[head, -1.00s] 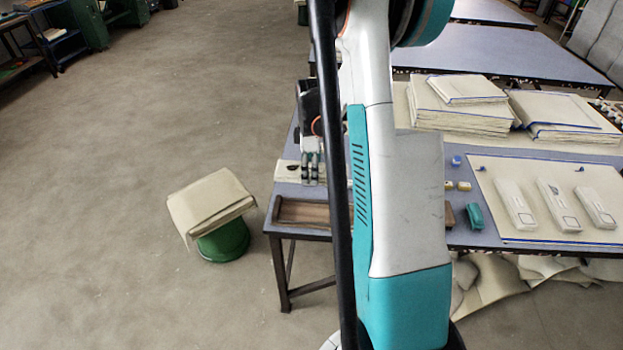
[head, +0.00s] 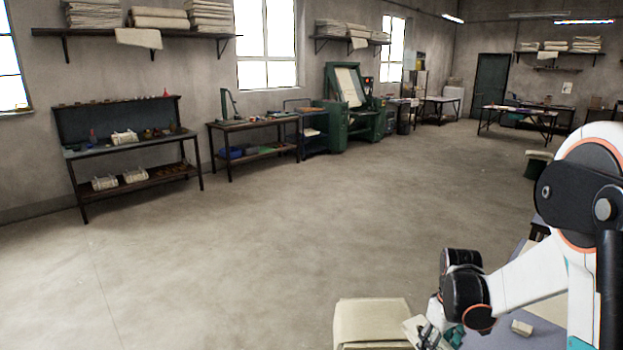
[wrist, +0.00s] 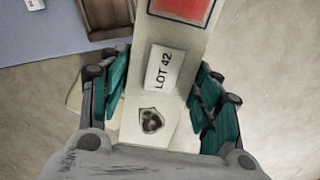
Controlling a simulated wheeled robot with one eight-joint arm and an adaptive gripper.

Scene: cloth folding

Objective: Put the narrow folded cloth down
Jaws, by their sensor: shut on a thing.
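In the wrist view, my gripper (wrist: 163,85) has its teal fingers on both sides of the narrow folded cloth (wrist: 168,104), shut on it. The cloth is pale, with a "LOT 42" label, a dark emblem and a red panel at its far end. In the head view, my gripper (head: 430,336) is low at the bottom edge, with a pale bit of the cloth (head: 412,324) showing beside it. It is close to a beige cloth pile (head: 370,318) on its left. I cannot tell whether the held cloth touches the pile.
In the wrist view, a blue-grey table top (wrist: 40,40) with a brown wooden tray (wrist: 108,16) lies at the upper left. Bare floor (wrist: 275,90) shows on the right. In the head view, open floor (head: 230,240) stretches to benches (head: 130,150) along the wall.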

